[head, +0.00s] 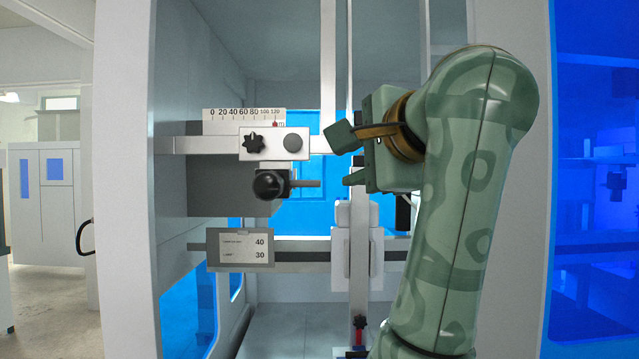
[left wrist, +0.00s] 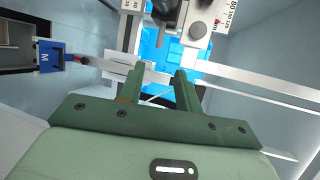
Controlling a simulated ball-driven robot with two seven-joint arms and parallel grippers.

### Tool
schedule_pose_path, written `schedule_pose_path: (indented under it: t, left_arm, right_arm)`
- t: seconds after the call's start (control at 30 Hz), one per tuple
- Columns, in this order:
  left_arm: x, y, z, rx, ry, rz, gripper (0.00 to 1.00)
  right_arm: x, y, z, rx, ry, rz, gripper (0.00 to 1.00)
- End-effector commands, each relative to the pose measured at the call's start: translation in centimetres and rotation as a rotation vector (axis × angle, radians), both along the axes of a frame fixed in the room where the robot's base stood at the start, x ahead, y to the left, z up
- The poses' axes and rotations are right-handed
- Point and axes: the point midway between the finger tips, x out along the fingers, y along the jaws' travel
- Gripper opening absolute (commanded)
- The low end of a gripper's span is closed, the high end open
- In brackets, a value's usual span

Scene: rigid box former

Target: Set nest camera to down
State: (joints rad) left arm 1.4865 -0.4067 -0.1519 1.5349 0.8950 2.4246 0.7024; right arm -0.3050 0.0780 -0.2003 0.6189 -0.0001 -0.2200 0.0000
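No part is labelled as the nest camera, so I cannot tell which one it is. A black round-headed part (head: 268,184) with a grey rod pointing right hangs below a white block (head: 274,144) on the horizontal rail in the head view. A black part (left wrist: 166,10) and a grey cylinder (left wrist: 197,31) show at the top of the left wrist view. My left gripper (head: 345,157) is to the right of the rod, apart from it. Its two green fingers (left wrist: 159,88) are spread with nothing between them. My right gripper is not in view.
A ruler scale (head: 243,115) with a red marker stands above the rail. A card (head: 240,249) reading 40 and 30 hangs on the lower rail. A white upright carriage (head: 342,262) stands below my gripper. A blue block (left wrist: 51,57) marked M is at left in the wrist view.

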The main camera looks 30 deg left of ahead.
Motion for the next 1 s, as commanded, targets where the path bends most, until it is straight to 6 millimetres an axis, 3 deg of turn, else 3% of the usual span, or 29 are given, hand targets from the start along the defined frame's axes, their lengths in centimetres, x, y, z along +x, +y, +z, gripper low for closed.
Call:
schedule_pose_path:
  t: [0.4,0.6,0.8,1.0]
  left_arm:
    - [5.4,7.9,-2.0,0.007,0.006,0.009,0.34]
    - [7.6,11.0,-3.0,0.008,0.006,0.007,0.34]
    - [8.6,12.3,-3.5,0.007,0.007,0.005,0.34]
    - [8.8,12.4,-3.7,0.006,0.006,0.003,0.34]
  right_arm:
    - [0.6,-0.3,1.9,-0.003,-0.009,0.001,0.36]
    - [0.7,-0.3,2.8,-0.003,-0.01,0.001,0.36]
    - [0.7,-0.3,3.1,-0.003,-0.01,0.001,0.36]
    - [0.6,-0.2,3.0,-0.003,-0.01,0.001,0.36]
